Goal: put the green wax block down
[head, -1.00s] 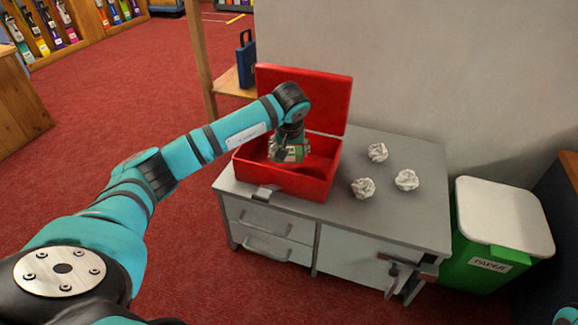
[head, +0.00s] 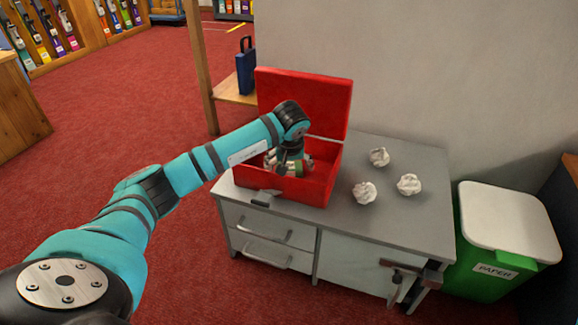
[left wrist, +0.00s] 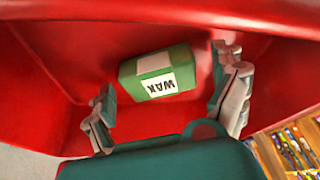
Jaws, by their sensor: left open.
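The green wax block (left wrist: 158,73), with a white label reading WAX, lies on the floor of the open red box (head: 317,190) in the left wrist view. My left gripper (head: 288,166) reaches down into this box, which stands on the grey cabinet. In the left wrist view its two fingers (left wrist: 166,94) are spread wide, one on each side of the block, with visible gaps to it. In the head view my gripper and the box wall mostly hide the block. My right gripper is out of view.
Several crumpled paper balls (head: 364,193) lie on the grey cabinet top (head: 410,228) right of the box. The raised red lid (head: 320,98) stands behind my gripper. A vise (head: 400,272) is at the front right edge. A green paper bin (head: 487,283) stands at the right.

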